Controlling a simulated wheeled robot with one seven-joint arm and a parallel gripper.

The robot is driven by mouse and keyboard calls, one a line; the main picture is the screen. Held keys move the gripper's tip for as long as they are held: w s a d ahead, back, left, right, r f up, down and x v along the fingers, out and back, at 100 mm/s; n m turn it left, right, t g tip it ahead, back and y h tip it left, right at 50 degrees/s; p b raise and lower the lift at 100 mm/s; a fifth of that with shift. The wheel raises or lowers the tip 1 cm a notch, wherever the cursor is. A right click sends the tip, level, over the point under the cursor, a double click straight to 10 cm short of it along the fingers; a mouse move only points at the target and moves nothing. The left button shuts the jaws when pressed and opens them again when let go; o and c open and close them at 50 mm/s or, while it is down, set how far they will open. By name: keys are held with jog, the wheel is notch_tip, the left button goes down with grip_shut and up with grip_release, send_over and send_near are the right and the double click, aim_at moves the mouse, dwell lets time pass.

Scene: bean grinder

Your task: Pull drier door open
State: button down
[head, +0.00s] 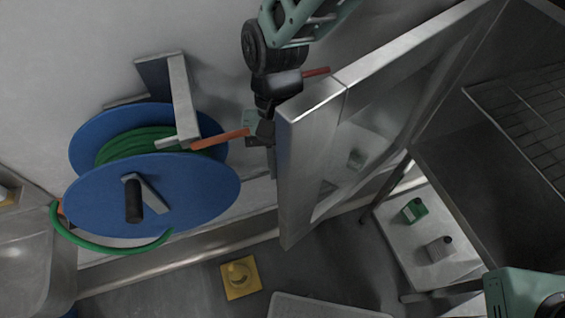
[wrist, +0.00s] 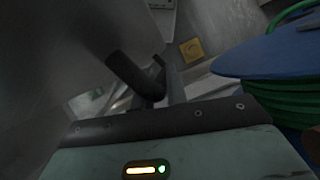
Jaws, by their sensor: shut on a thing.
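The drier door (head: 310,115) is a grey metal frame with a glass pane. It stands swung out from the drier's dark cabinet (head: 470,150), with a wide opening between them. My gripper (head: 264,130) is at the door's outer left face, near its free edge. The wrist view shows my gripper (wrist: 158,88) beside the broad grey door face (wrist: 50,70), with a dark rounded bar (wrist: 132,74) at the fingers. My gripper is shut on what appears to be the door handle; the exact contact is mostly hidden.
A blue hose reel (head: 150,195) with green hose is mounted on the wall left of my gripper. A yellow object (head: 240,277) lies on the floor. A wire rack (head: 525,115) is inside the cabinet. A pale low shelf (head: 405,245) holds a green container (head: 414,210).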

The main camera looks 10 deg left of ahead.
jog(key=w+a+m, duration=0.1)
jog(key=w+a, duration=0.3)
jog(key=shift+w+y, duration=0.25)
jog(key=shift+y, duration=0.05)
jog(key=shift+r, duration=0.15)
jog(key=c, duration=1.4)
grip_release()
jog(key=shift+w+a, duration=0.15)
jog(key=b+v, duration=0.4)
jog(key=v, duration=0.7)
jog(key=shift+r, duration=0.4)
jog(key=shift+w, duration=0.1)
